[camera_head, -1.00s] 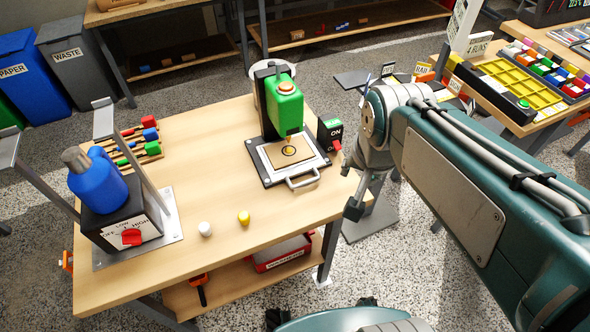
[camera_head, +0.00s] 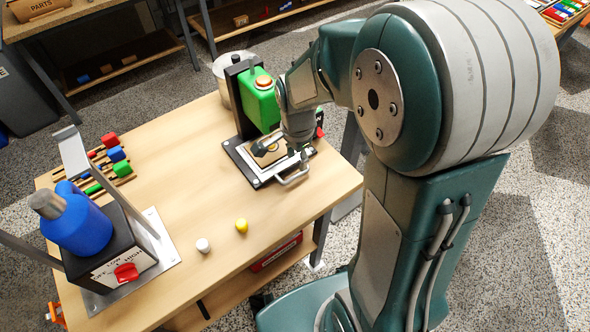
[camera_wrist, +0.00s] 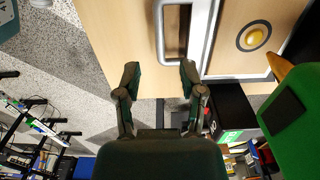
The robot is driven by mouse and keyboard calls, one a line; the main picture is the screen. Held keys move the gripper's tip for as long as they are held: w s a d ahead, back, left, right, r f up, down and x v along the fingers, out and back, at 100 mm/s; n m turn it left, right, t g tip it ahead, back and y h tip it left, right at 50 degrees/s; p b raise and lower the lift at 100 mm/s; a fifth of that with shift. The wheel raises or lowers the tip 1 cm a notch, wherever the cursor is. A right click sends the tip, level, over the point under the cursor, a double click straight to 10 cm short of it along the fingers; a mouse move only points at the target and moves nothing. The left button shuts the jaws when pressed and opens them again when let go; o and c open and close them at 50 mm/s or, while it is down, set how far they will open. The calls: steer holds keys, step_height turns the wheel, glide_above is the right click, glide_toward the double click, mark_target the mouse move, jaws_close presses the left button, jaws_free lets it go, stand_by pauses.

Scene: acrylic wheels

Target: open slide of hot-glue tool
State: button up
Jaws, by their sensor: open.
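The hot-glue tool, a green block (camera_head: 262,105) on a black upright, stands at the table's back right. Its slide is a framed plate with a silver handle (camera_head: 293,178) at the front. In the wrist view the handle (camera_wrist: 158,35) lies just beyond my fingertips, and a yellow dot in a dark ring (camera_wrist: 254,38) shows on the wooden plate. My gripper (camera_head: 282,155) is over the slide and hides part of it. In the wrist view my gripper (camera_wrist: 160,70) is open and empty, its fingers apart near the handle, with no clear contact.
A blue bottle (camera_head: 75,220) on a black box with a red knob (camera_head: 126,272) stands at the table's front left. A white (camera_head: 203,245) and a yellow piece (camera_head: 241,226) lie on the table. A black switch box (camera_wrist: 232,105) is close to my right finger.

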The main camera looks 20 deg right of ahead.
mark_target(296, 175)
step_height(296, 175, down, 6)
steer(key=shift+a+f, duration=0.1)
steer(key=shift+a, duration=0.05)
jaws_close()
